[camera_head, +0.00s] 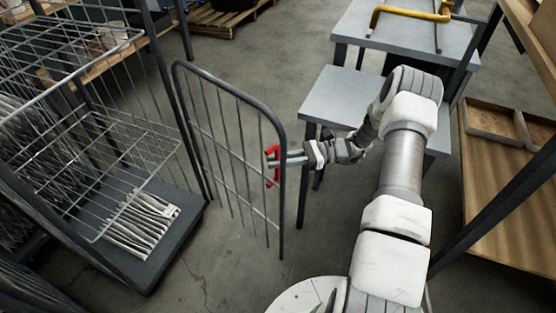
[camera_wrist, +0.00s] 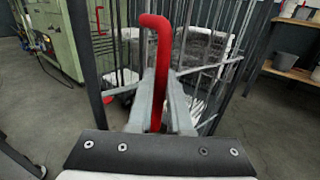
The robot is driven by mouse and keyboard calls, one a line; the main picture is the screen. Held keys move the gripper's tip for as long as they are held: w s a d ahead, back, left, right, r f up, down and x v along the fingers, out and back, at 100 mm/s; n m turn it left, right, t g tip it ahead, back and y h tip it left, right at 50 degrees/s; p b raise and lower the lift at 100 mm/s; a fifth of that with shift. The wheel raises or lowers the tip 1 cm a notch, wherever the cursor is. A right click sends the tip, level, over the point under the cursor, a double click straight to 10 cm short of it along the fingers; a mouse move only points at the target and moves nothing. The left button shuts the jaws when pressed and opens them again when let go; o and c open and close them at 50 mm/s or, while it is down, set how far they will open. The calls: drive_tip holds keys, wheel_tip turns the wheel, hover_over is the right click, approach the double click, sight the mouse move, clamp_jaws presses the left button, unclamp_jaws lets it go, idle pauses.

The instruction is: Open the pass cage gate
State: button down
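The cage gate (camera_head: 232,150) is a grey barred panel with a rounded top frame, left of centre in the head view. It stands swung out at an angle from the wire cage (camera_head: 110,140) on its left, leaving the cage's near side open. Its red handle (camera_head: 276,178) is on the gate's free edge; the handle also shows upright in the wrist view (camera_wrist: 158,40). My gripper (camera_head: 280,160) reaches the handle from the right. In the wrist view its two fingers (camera_wrist: 163,100) lie on either side of the red bar, closed on it; the tips are partly hidden.
Grey tables (camera_head: 345,100) stand just right of the gate, close to my arm. A wooden shelf unit (camera_head: 500,170) is at the far right. Bundled white strips (camera_head: 142,222) lie on the cage's dark base. Bare floor (camera_head: 215,270) is clear in front of the gate.

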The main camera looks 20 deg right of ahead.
drive_tip(key=c, duration=0.9)
unclamp_jaws()
drive_tip(key=shift+w+a, duration=0.2)
drive_tip(key=shift+a, duration=0.05)
drive_tip(key=shift+o, duration=0.3)
drive_tip(key=shift+s, duration=0.1)
drive_tip(key=shift+d, duration=0.1)
drive_tip(key=shift+r, duration=0.1)
drive_tip(key=s+d+r+p, duration=0.4)
drive_tip(key=s+d+r, duration=0.2)
drive_tip(key=d+r, duration=0.4)
drive_tip(key=shift+r+p, duration=0.3)
drive_tip(key=shift+r, duration=0.15)
